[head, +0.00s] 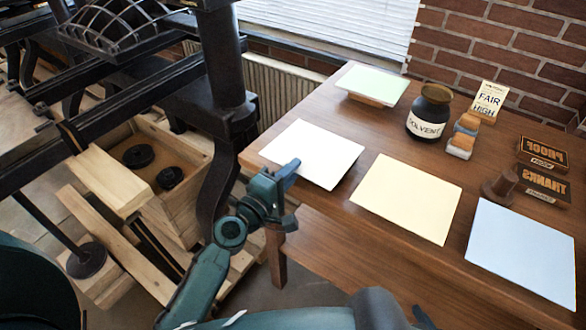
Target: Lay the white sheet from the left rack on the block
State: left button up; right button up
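A white sheet (314,150) lies flat at the left end of the wooden table. A rack under it cannot be made out. My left gripper (290,178) is at the near left corner of this sheet in the head view, with its blue tip overlapping the sheet's edge. Whether it touches the sheet, and whether its fingers are open or shut, I cannot tell. A pale green sheet (373,84) lies on a low wooden block (366,99) at the back of the table. My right gripper is not in view.
A cream sheet (408,197) and a light blue sheet (523,248) lie to the right. A solvent jar (430,112), a sign card (487,101), small stamps (460,146) and dark type blocks (543,183) stand behind. A black press (222,90) stands left of the table (335,240).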

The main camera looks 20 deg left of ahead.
pick_arm(q)
grip_shut()
dwell(0.4)
jog(key=s+a+r+p, duration=0.2)
jog(key=s+r+p, duration=0.2)
jog(key=s+r, duration=0.2)
jog(key=shift+s+a+p, duration=0.2)
jog(key=shift+a+p, duration=0.05)
jog(key=shift+p, duration=0.1)
dwell(1.0)
